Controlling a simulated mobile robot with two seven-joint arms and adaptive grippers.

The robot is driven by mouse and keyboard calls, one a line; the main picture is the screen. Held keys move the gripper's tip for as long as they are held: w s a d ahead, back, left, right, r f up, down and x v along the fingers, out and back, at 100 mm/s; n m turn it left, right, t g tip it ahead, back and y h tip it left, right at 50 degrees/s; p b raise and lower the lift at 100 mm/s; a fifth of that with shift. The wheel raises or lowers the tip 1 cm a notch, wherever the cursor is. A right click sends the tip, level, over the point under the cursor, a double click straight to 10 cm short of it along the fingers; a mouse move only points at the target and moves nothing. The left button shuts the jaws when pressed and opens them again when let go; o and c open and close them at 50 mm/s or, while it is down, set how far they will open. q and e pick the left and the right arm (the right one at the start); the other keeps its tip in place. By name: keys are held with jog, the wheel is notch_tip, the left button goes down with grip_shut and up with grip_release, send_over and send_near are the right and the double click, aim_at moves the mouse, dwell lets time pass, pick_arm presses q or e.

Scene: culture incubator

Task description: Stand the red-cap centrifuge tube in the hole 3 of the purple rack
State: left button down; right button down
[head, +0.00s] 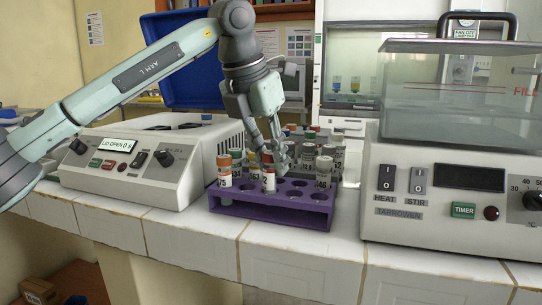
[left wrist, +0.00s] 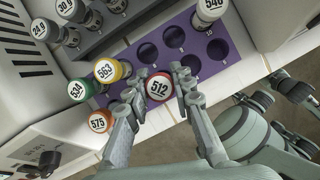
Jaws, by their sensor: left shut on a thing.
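The red-cap tube (head: 268,182), marked 512, is upright between the fingers of my left gripper (head: 267,162). In the left wrist view the red cap (left wrist: 159,87) is pinched between both fingertips. The purple rack (head: 268,212) stands near the counter's front edge, and the tube is over its front row. The tube's lower end meets the rack's top in the picture; I cannot tell how far it is in a hole. Empty holes show to its right.
In the purple rack stand an orange-cap tube (left wrist: 100,121), a yellow-cap tube (left wrist: 107,70), a green-cap tube (left wrist: 80,90) and a white-cap tube (head: 324,172). A grey rack with tubes is behind. A centrifuge (head: 150,160) stands left, a heated bath (head: 450,190) right.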

pick_arm(q)
jog(key=shift+f+b, duration=0.3)
jog(key=shift+f, duration=0.3)
jog(key=c, duration=0.9)
grip_release()
jog(key=shift+r+p, duration=2.75)
jog(key=shift+r, duration=1)
